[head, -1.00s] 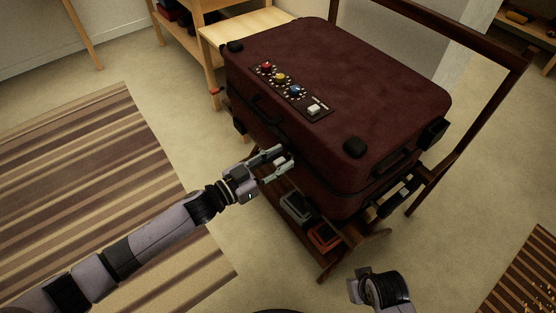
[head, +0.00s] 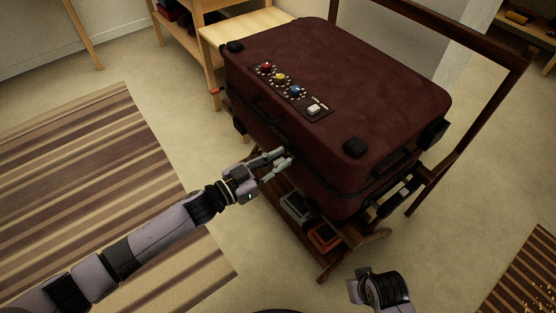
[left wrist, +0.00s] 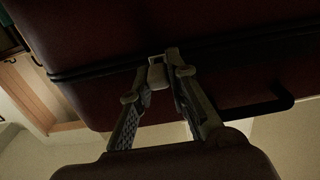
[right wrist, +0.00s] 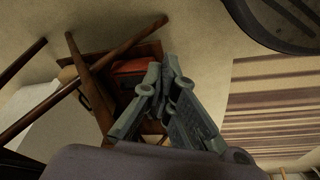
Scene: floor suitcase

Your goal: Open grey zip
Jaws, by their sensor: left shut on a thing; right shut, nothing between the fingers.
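A dark red suitcase (head: 345,75) lies flat on a wooden stand, with a zip seam along its side. My left gripper (head: 284,158) is at the suitcase's near side. In the left wrist view the fingers of my left gripper (left wrist: 166,72) are shut on a small grey zip pull (left wrist: 156,75) at the dark seam (left wrist: 105,70). In the head view the fingers largely hide the pull. My right gripper (right wrist: 166,78) is shut and empty, above the floor near the stand, clear of the suitcase.
A panel with coloured knobs (head: 291,90) is on the suitcase lid. The dark wooden stand (head: 327,272) has a lower shelf holding a grey item (head: 296,208) and a red item (head: 324,236). A striped rug (head: 80,190) lies at left. Bare floor lies between.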

